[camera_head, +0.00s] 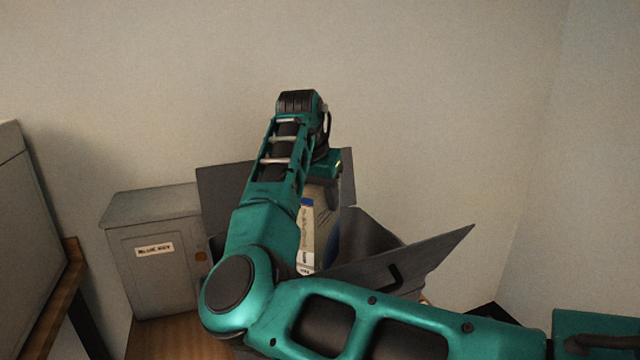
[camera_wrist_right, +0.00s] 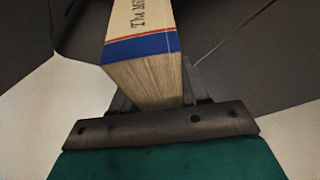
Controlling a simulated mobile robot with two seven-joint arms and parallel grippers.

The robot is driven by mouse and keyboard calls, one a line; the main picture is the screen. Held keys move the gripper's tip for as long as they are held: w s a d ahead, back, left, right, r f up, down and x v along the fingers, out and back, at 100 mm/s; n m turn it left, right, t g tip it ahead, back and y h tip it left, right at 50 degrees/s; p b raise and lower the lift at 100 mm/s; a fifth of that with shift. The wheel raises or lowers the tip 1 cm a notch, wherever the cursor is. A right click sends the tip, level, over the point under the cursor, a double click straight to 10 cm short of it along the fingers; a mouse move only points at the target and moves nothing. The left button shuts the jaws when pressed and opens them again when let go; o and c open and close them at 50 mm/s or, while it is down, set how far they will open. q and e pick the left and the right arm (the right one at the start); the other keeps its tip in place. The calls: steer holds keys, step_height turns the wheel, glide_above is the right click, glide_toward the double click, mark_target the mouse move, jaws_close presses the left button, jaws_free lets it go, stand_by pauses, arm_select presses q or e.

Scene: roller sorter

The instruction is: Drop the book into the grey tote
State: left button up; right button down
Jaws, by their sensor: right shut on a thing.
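The book (camera_head: 307,232) has a cream cover with a blue band and points downward below my right wrist. It also shows in the right wrist view (camera_wrist_right: 145,52), with its page edges facing the camera. My right gripper (camera_wrist_right: 158,97) is shut on the book. In the head view my arm hides most of the gripper and part of the book. The dark grey tote (camera_head: 372,238) has its flaps spread open, and the book hangs over or within its opening; how deep I cannot tell. The tote's lower part is hidden by my arm. My left gripper is not in view.
A grey box labelled "BLUE KEY" (camera_head: 170,275) stands left of the tote on a wooden surface (camera_head: 160,340). A large grey object (camera_head: 25,240) is at the far left. Plain walls close off the back and right. The tote's raised flap (camera_head: 435,255) reaches toward the right.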

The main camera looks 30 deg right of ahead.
steer(key=shift+f, duration=0.2)
steer(key=shift+c, duration=2.4)
jaws_free()
steer(key=v, duration=1.3)
